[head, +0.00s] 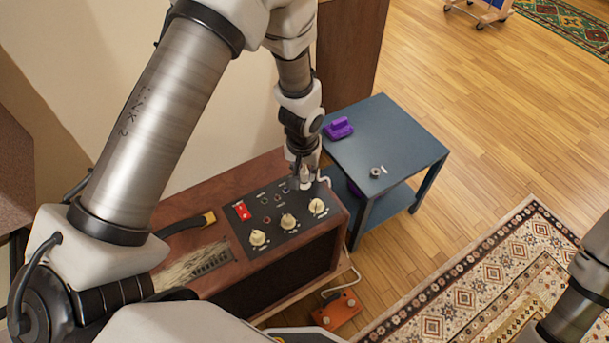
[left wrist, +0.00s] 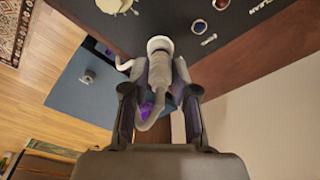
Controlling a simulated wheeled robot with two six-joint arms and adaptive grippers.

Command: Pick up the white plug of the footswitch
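The white plug (left wrist: 160,44) is at the dark control panel in the left wrist view, with its white cable (left wrist: 147,124) looping back between my fingers. My left gripper (head: 303,178) points down at the panel's far right corner; its fingers (left wrist: 162,75) lie along both sides of the plug and look closed on it. The plug's tip is hidden, so I cannot tell whether it sits in a jack. In the head view the gripper mostly hides the plug. The orange footswitch (head: 337,311) lies low beside the amplifier. My right gripper is out of view.
A blue-grey side table (head: 389,137) stands to the right with a purple object (head: 338,128) and a small round part (head: 376,172). A patterned rug (head: 487,280) covers the floor.

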